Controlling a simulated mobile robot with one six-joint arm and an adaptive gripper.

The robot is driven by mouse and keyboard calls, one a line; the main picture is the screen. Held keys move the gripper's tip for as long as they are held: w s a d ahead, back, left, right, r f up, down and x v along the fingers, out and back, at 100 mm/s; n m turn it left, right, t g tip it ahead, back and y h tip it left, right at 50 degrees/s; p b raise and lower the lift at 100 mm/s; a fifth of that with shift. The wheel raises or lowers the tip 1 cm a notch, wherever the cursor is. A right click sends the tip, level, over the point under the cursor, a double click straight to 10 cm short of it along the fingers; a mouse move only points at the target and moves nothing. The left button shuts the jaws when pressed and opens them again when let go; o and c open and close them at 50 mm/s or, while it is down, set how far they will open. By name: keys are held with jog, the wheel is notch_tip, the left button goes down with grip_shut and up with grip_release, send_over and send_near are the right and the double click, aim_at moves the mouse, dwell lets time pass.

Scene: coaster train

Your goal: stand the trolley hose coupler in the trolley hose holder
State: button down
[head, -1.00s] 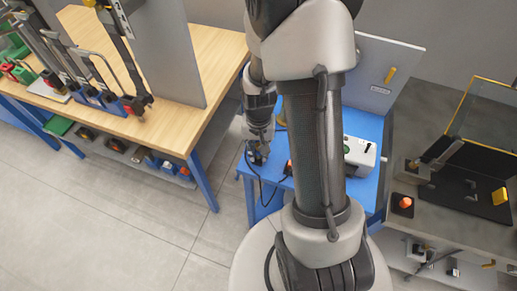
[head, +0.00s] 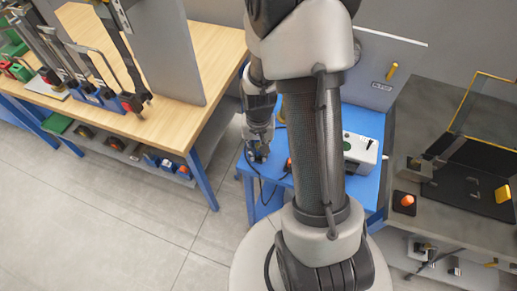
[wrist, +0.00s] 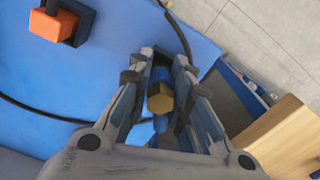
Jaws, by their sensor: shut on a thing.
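My gripper (head: 258,157) is low over the left side of the blue trolley (head: 359,125). In the wrist view my gripper (wrist: 163,57) is shut on the trolley hose coupler (wrist: 160,100), which shows a brass hexagonal face and blue parts between the fingers. The fingers hide much of the coupler. A dark shape lies just beyond it between the fingertips; I cannot tell whether it is the trolley hose holder or whether the coupler touches it. A black hose (wrist: 40,109) runs across the blue top, and a loop hangs by the gripper in the head view.
An orange block on a dark base (wrist: 57,24) stands on the trolley near the gripper. A white-grey box (head: 360,154) stands on the trolley's right. A wooden bench (head: 165,115) is left, a grey bench (head: 440,213) right. The floor between bench and trolley is clear.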

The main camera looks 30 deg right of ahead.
jog(key=shift+r+p, duration=1)
jog(key=shift+r, duration=0.3)
jog(key=shift+f+b, duration=1.05)
jog(key=shift+f, duration=0.25)
dwell(1.1)
jog(key=shift+r, duration=0.15)
jog(key=shift+r+p, duration=1)
jog(key=shift+r, duration=0.15)
jog(key=w+a+r+n, duration=0.6)
jog(key=a+r+n, duration=0.1)
jog(key=a, duration=0.3)
jog(key=shift+m, duration=0.5)
jog(key=s+d, duration=0.2)
jog(key=d, duration=0.1)
jog(key=s+d+b, duration=0.1)
jog(key=s+d, duration=0.1)
jog(key=d, duration=0.1)
jog(key=s+d+f, duration=0.1)
jog(key=s+d, duration=0.1)
jog(key=d, duration=0.2)
jog(key=shift+b, duration=0.3)
jog(key=shift+f+b, duration=2.15)
jog(key=shift+f, duration=0.85)
